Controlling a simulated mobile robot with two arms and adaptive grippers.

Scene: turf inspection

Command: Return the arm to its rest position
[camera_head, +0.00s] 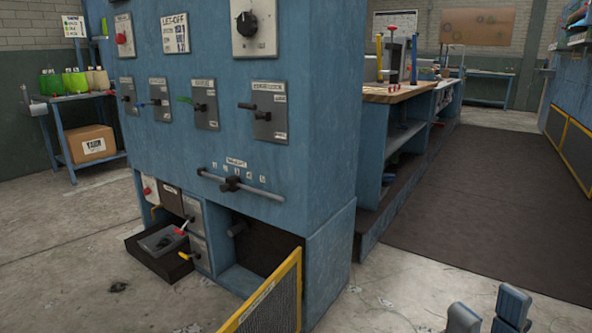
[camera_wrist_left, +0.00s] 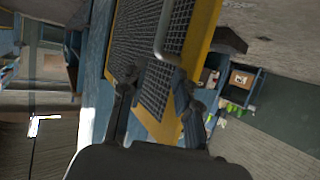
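My right gripper (camera_head: 487,314) shows at the bottom right of the head view. Its two blue-grey fingers are apart with nothing visible between them, above the concrete floor. My left gripper (camera_wrist_left: 156,85) shows in the left wrist view, with its dark fingers spread apart. A mesh door with a yellow frame (camera_wrist_left: 205,28) lies beyond the fingers, and its grey bar handle (camera_wrist_left: 161,38) is close to the right fingertip. I cannot tell whether they touch. In the head view the left gripper is not seen.
A blue machine cabinet (camera_head: 330,120) with switches fills the middle. Its yellow-framed mesh door (camera_head: 262,309) stands open at the bottom, and a dark drawer (camera_head: 150,262) is pulled out. A workbench (camera_head: 405,92) stands behind. Open floor and a dark mat (camera_head: 480,200) lie to the right.

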